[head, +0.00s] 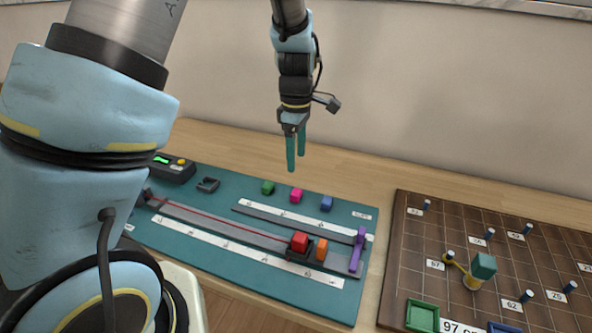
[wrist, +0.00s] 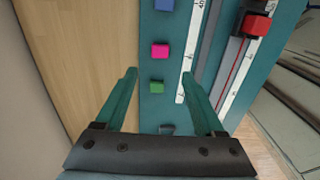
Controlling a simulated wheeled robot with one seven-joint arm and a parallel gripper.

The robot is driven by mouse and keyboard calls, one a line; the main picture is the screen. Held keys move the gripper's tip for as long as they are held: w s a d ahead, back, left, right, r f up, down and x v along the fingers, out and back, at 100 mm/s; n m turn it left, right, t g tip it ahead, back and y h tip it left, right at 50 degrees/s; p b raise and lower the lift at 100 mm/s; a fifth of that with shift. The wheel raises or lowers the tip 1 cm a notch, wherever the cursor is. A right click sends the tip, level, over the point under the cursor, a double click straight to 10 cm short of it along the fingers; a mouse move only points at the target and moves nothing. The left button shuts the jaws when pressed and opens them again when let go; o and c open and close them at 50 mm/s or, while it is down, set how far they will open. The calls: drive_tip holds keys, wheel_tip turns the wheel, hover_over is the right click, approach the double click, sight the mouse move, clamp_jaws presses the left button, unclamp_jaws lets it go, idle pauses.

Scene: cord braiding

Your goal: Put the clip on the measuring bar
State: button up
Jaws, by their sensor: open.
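A small dark bracket-like piece (head: 207,185), which looks like the clip, lies at the back left of the teal board. In the wrist view it shows as a dark shape (wrist: 167,129) low between my fingers. The long dark bar with a red cord (head: 220,222) runs beside a white scale (head: 245,252); a shorter scale and bar (head: 295,218) lie behind it. I cannot tell for sure which is the measuring bar. My gripper (head: 296,160) is open and empty, pointing down above the board's back edge. Its fingers also show in the wrist view (wrist: 159,73).
Green (head: 268,187), pink (head: 296,195) and blue (head: 327,203) cubes sit along the back. A red block (head: 300,241) on a dark slider, an orange block (head: 320,251) and a purple upright (head: 357,250) stand at the bar's right end. A brown pegboard (head: 410,260) lies right.

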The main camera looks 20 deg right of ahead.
drive_tip(key=shift+a+r, duration=0.1)
drive_tip(key=shift+r, duration=0.3)
drive_tip(key=s+a+r+m, duration=0.1)
drive_tip(key=a+r+m, duration=0.1)
drive_tip(key=a, duration=0.8)
drive_tip(key=s+a+r+m+t, duration=0.1)
drive_tip(key=a+m, duration=0.4)
drive_tip(key=a, duration=0.5)
drive_tip(key=s+a+r+m, duration=0.2)
drive_tip(key=a+r+m, duration=0.1)
drive_tip(key=a, duration=0.7)
drive_tip(key=shift+m+t, duration=0.3)
